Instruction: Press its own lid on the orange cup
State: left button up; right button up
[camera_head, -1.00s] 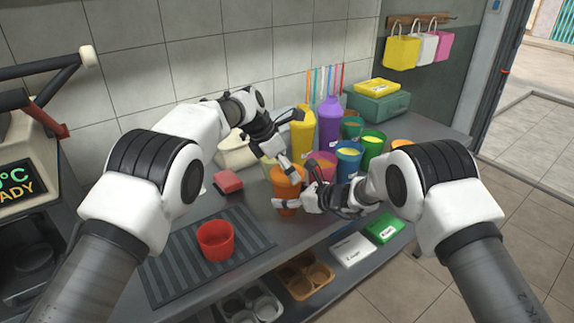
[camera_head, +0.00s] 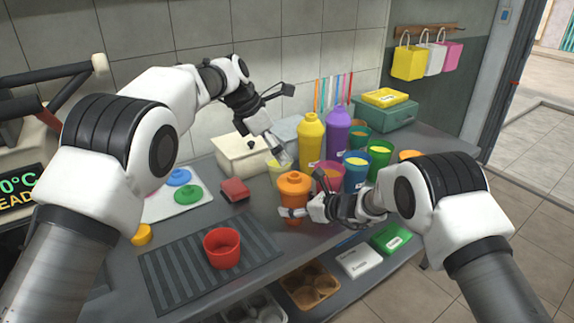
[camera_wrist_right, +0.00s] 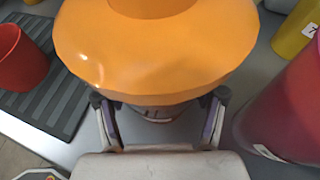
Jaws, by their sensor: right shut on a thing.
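The lid has a raised knob in the middle and looks level. Whether it is pressed fully down I cannot tell. My right gripper (camera_head: 292,213) is shut on the cup's side, below the lid. In the right wrist view the wide lid (camera_wrist_right: 155,45) hides most of the cup, and the two fingers (camera_wrist_right: 160,118) show beneath it. My left gripper (camera_head: 284,158) is behind the lid, apart from it, above a pale yellow cup; its finger gap is unclear.
A red cup (camera_head: 222,248) stands on the ribbed mat (camera_head: 170,274). Blue (camera_head: 179,177) and green (camera_head: 188,192) lids lie on a white board. Pink (camera_head: 329,178), blue and green cups and tall yellow and purple bottles crowd the right.

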dwell(0.3)
jog(key=o, duration=1.8)
jog(key=shift+c, duration=0.2)
jog(key=v, duration=1.2)
jog(key=shift+d+f, duration=0.1)
